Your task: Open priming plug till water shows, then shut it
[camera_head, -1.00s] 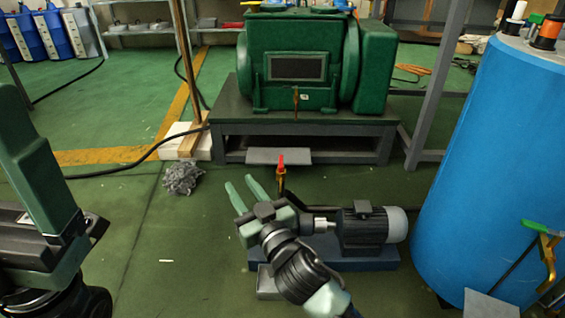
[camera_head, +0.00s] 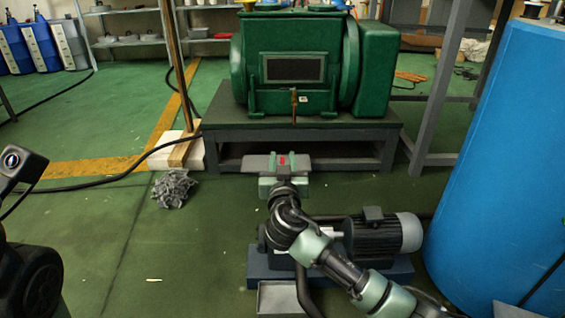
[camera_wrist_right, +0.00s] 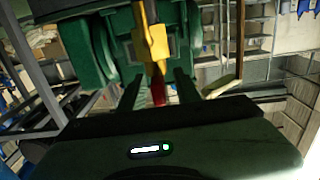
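The priming plug has a red tip (camera_head: 283,160) that shows between my right gripper's fingers in the head view. In the right wrist view its red end (camera_wrist_right: 158,90) lies between the two fingers, with a yellow body (camera_wrist_right: 152,45) beyond. My right gripper (camera_head: 283,158) is open around the red end, with a gap on both sides in the wrist view. The small pump with its dark motor (camera_head: 375,235) stands on a blue base below, partly hidden by my right arm. No water is visible. My left gripper is out of view; only dark parts of my left arm show.
A large green machine (camera_head: 293,65) stands on a grey bench (camera_head: 345,132) behind. A tall blue tank (camera_head: 495,180) stands close on the right. A grey tray (camera_head: 280,298) lies in front of the pump.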

